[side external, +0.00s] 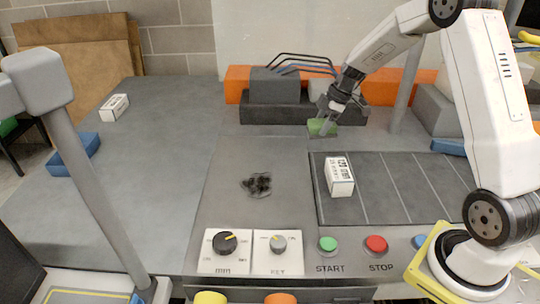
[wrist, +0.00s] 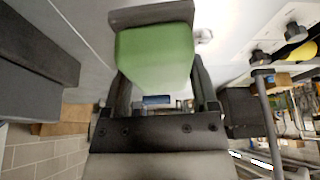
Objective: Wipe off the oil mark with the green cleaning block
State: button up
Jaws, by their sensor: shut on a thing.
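The green cleaning block (side external: 319,127) is held in my gripper (side external: 327,125) at the back of the work surface, in front of the dark grey block. In the wrist view the green block (wrist: 155,55) fills the space between the two fingers, and my gripper (wrist: 160,75) is shut on it. I cannot tell whether the block touches the surface below. The oil mark (side external: 257,184) is a dark, patchy smear on the grey surface, in front and to the left of the gripper. Nothing covers it in the side view.
A white box (side external: 339,176) stands on the dark lined mat (side external: 385,205), right of the mark. Two dial panels (side external: 226,251) and the green START (side external: 328,244) and red STOP (side external: 376,244) buttons lie in front. A dark grey block (side external: 262,113) stands behind. The surface around the mark is clear.

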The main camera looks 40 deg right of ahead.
jog(key=o, duration=0.8)
jog(key=c, duration=0.6)
jog(key=w+a+f, duration=0.1)
jog(key=w+a, duration=0.3)
jog(key=a, duration=0.1)
jog(key=w+a+f, duration=0.2)
jog(key=w+a, duration=0.2)
jog(key=a, duration=0.1)
jog(key=w+a+f, duration=0.2)
jog(key=w+a, duration=0.3)
jog(key=a, duration=0.1)
